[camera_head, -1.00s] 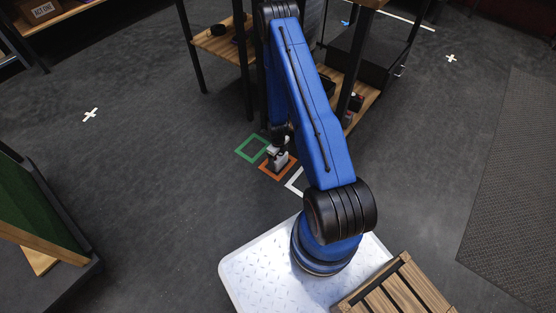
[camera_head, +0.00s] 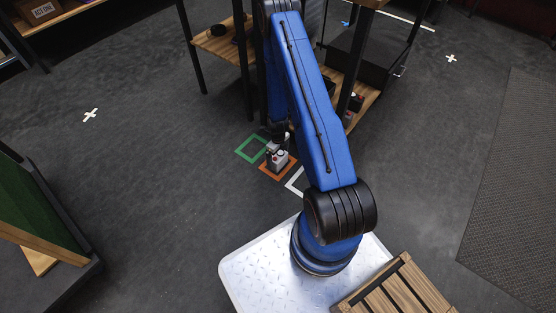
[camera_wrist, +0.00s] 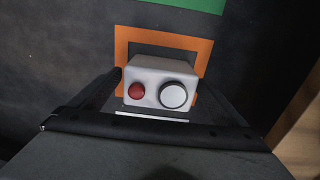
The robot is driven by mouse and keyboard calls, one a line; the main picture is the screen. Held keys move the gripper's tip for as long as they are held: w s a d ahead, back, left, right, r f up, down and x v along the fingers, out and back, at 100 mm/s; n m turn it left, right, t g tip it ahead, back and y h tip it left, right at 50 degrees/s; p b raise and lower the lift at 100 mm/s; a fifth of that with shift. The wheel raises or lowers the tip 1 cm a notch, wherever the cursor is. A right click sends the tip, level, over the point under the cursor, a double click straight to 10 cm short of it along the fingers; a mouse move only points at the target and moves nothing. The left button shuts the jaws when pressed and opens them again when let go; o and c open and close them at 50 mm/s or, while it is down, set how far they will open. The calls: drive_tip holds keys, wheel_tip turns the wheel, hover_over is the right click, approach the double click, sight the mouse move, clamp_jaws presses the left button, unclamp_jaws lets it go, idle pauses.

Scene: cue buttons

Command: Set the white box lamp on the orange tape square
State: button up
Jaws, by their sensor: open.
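The white box lamp (camera_wrist: 160,72) has a red button and a round white lamp face on the side toward the wrist camera. In the head view the lamp (camera_head: 278,161) stands on the floor within the orange tape square (camera_head: 264,169). In the wrist view the orange tape (camera_wrist: 122,45) shows beyond the box and at both its sides; the near part is hidden. My gripper (camera_wrist: 158,92) is open, with one finger on each side of the box. It also shows in the head view (camera_head: 278,150), just above the lamp, partly hidden by my arm.
A green tape square (camera_head: 243,153) lies left of the orange one, and a white tape square (camera_head: 293,181) lies right. A wooden shelf (camera_head: 222,45) with dark legs stands behind. A slatted wooden crate (camera_head: 395,290) is at the front right.

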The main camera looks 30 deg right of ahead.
wheel_tip(320, 180, up, 9)
drive_tip(key=shift+r, duration=0.2)
drive_tip(key=s+a+r+n+t, duration=0.1)
drive_tip(key=a+r+n, duration=0.3)
drive_tip(key=r, duration=0.9)
drive_tip(key=a+r+n, duration=0.1)
drive_tip(key=r+n, duration=0.5)
drive_tip(key=r, duration=0.7)
drive_tip(key=s+a+r+n+t, duration=0.1)
drive_tip(key=a+r+n, duration=0.3)
drive_tip(key=r, duration=0.9)
drive_tip(key=s+a+r+n+t, duration=0.1)
drive_tip(key=s+a+r+n, duration=0.3)
drive_tip(key=s+r+n, duration=0.7)
drive_tip(key=s+a+r+n+t, duration=0.1)
drive_tip(key=s+r+n, duration=0.2)
drive_tip(key=s, duration=0.5)
drive_tip(key=s+a+r+n, duration=0.1)
drive_tip(key=s+r+n, duration=0.3)
drive_tip(key=s, duration=0.5)
wheel_tip(320, 180, up, 2)
drive_tip(key=shift+a+r+t, duration=0.2)
drive_tip(key=shift+a+t, duration=0.2)
drive_tip(key=shift+s, duration=0.1)
